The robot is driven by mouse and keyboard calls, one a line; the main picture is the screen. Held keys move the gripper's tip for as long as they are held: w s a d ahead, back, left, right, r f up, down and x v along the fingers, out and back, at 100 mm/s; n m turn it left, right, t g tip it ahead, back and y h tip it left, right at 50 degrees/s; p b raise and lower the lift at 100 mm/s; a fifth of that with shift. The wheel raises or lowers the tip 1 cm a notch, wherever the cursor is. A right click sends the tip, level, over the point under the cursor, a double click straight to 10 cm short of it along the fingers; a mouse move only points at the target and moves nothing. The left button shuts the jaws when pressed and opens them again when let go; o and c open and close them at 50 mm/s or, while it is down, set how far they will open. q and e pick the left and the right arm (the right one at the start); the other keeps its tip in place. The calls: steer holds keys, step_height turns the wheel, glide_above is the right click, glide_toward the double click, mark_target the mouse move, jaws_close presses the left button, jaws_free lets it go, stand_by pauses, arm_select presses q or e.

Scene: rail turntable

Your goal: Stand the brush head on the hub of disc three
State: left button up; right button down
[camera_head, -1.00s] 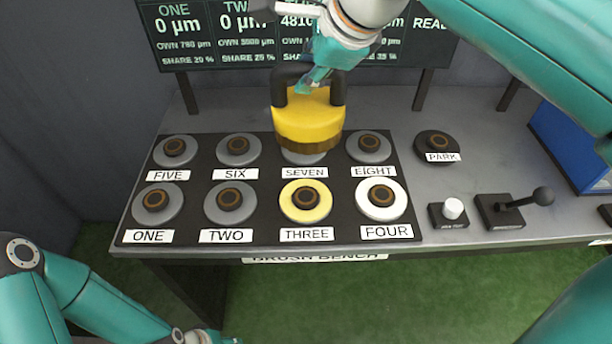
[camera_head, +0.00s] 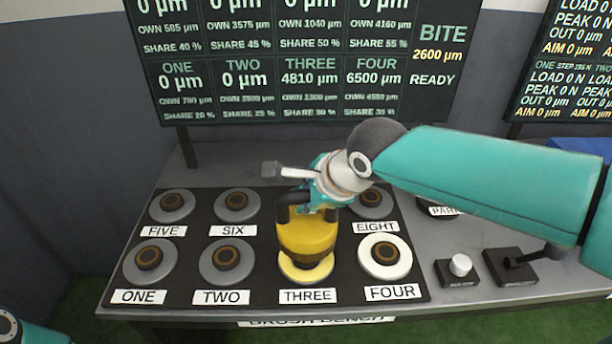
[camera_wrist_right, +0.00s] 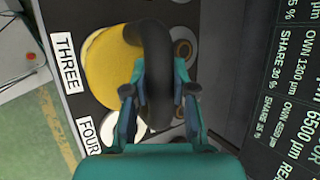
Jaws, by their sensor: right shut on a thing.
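The yellow brush head (camera_head: 306,236) with a dark handle is upright over disc three (camera_head: 306,272), a pale yellow disc. My right gripper (camera_head: 312,203) is shut on the handle from above; the wrist view also shows its fingers (camera_wrist_right: 158,95) around the dark handle (camera_wrist_right: 158,60) and the yellow body (camera_wrist_right: 108,68). The brush head hides the hub of disc three. A rim of the disc shows below it, and I cannot tell whether they touch. My left gripper is not in view.
Discs one (camera_head: 149,262), two (camera_head: 227,262) and four (camera_head: 385,258) flank disc three on the dark panel. The back row has five, six and eight. A white knob (camera_head: 460,265) and a lever unit (camera_head: 510,266) stand at the right. Display boards (camera_head: 300,80) rise behind.

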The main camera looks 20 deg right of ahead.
mark_target(306, 218)
steer(key=shift+f, duration=2.45)
steer(key=c, duration=1)
jaws_free()
steer(key=shift+f, duration=0.1)
steer(key=shift+o, duration=0.2)
steer(key=shift+s, duration=0.1)
steer(key=v, duration=1.2)
